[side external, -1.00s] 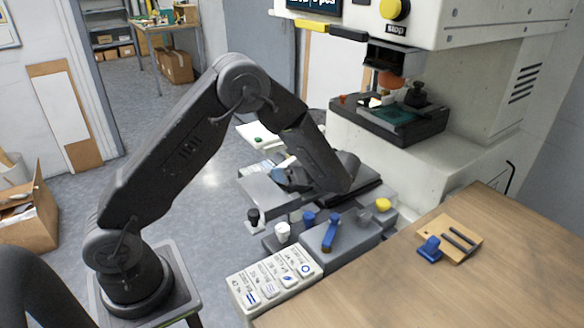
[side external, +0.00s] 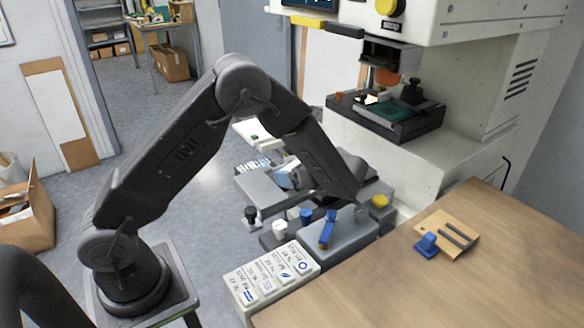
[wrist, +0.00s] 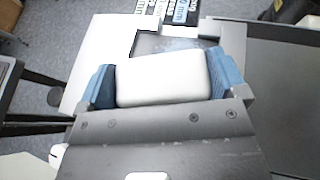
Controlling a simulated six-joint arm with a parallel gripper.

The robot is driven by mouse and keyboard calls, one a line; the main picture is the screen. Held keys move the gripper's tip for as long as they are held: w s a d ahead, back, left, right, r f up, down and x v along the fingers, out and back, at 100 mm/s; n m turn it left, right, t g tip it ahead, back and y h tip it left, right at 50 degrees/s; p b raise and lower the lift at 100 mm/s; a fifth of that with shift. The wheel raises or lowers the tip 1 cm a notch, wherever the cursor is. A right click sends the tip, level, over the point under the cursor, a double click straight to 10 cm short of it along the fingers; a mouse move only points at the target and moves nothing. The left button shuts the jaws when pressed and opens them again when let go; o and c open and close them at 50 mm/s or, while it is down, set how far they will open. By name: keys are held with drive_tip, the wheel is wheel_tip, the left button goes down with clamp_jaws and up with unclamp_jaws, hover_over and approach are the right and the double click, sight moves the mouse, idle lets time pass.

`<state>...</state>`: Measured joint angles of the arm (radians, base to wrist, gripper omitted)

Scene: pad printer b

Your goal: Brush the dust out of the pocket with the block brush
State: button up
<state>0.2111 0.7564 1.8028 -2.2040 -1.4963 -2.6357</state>
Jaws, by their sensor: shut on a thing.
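My gripper (wrist: 162,82) is shut on the block brush (wrist: 165,78), a pale grey-white block between its blue fingertips in the wrist view. Its bristle side is hidden. Just beyond the block is a dark rectangular pocket (wrist: 160,43) in a light plate (wrist: 92,50). Faint greyish specks show in the pocket, and the block and right fingertip cover its near part. I cannot tell whether the brush touches it. In the side view my gripper (side external: 298,178) is low over the grey fixture (side external: 262,190), partly behind my wrist; the brush is not clear there.
A grey stand with blue, white and yellow knobs (side external: 379,201) is close in front of my wrist. The pad printer (side external: 470,120) rises behind at the right. A wooden table (side external: 440,290) at front right carries a small board (side external: 452,238) with a blue piece.

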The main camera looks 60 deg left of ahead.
sight(291, 164)
idle(0.4)
drive_tip(key=shift+a, duration=1.7)
drive_tip(key=shift+d, duration=0.9)
drive_tip(key=shift+r, duration=3.5)
drive_tip(key=shift+a, duration=0.1)
